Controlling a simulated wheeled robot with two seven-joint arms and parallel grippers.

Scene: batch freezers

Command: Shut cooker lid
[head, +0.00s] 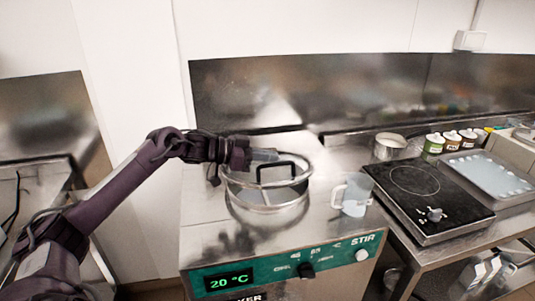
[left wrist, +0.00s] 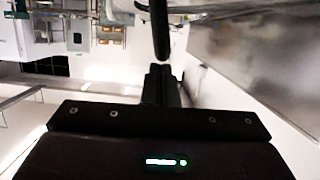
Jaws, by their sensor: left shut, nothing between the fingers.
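The cooker (head: 210,240) is a steel box with a teal front panel showing 20 °C. Its round pot opening (head: 267,209) is in the top. The lid (head: 304,178) has a metal rim and a black loop handle (head: 262,173). The lid rim shows above the pot rim and looks tilted up, with its back side higher. My left gripper (head: 272,155) is shut and empty, at the back of the lid by the handle. In the left wrist view, a dark bar, likely the handle, stands just beyond the closed fingertips (left wrist: 161,72); contact is unclear. My right gripper is not in view.
A clear measuring jug (head: 356,195) stands on the cooker's right side. A black hotplate (head: 418,192), a steel pot (head: 389,146), several jars (head: 451,141) and a tray (head: 489,175) are on the right counter. A steel backsplash (head: 300,92) runs behind.

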